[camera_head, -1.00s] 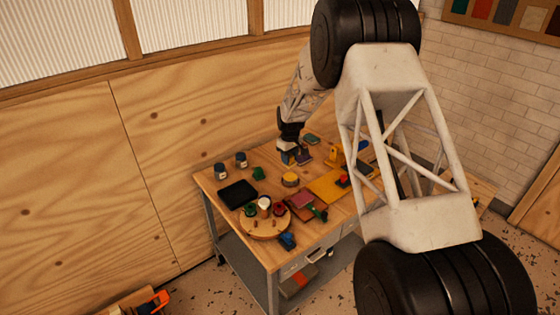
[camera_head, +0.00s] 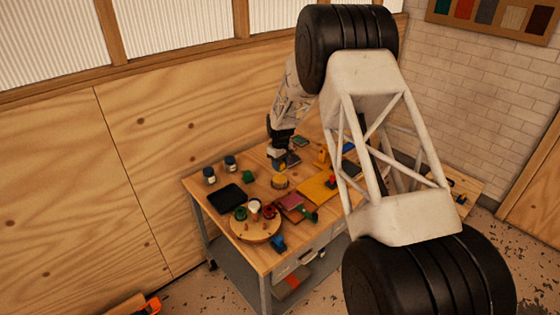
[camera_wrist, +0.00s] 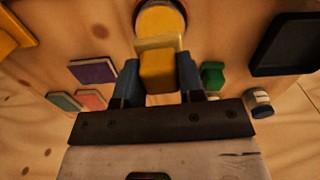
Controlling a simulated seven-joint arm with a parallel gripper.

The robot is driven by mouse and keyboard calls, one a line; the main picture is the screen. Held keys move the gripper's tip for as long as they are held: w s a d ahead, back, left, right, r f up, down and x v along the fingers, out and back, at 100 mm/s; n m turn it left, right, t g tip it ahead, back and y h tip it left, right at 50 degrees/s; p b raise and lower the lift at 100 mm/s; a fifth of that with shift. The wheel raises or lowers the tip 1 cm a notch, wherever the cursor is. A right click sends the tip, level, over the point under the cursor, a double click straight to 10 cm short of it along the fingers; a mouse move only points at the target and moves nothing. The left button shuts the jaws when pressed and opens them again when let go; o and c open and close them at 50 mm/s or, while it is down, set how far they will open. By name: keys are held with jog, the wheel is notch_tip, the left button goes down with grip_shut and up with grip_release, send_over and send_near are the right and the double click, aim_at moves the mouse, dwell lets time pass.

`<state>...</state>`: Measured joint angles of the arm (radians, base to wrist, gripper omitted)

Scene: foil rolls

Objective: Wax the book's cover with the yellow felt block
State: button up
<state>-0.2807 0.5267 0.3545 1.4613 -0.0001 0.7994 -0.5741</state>
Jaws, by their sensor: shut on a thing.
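The yellow felt block (camera_wrist: 158,70) is clamped between the blue fingers of my gripper (camera_wrist: 158,82) in the wrist view. The gripper also shows in the head view (camera_head: 278,163), low over the back part of the workbench; I cannot tell whether the block clears the bench. A round yellow-topped tin (camera_wrist: 160,18) stands just beyond the block; it also shows in the head view (camera_head: 280,182). A flat maroon and pink item (camera_head: 291,201), which looks like the book, lies nearer the bench's front. Its far right is partly covered or crowded by a green item.
A round wooden board (camera_head: 256,231) with small pots is at the front left. A black tray (camera_head: 226,198) and two jars (camera_head: 230,163) are left. A yellow mat (camera_head: 314,190) lies right. Purple (camera_wrist: 93,70), green (camera_wrist: 63,102) and pink pads lie near my gripper.

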aim_at(280, 173)
jog(key=shift+f, duration=1.85)
jog(key=shift+f, duration=0.65)
dwell(1.5)
jog(key=shift+r, duration=3.6)
jog(key=shift+d, duration=0.1)
jog(key=s+d+m, duration=0.1)
jog(key=d+m, duration=1.2)
jog(key=d, duration=1.3)
jog(key=shift+r, duration=0.2)
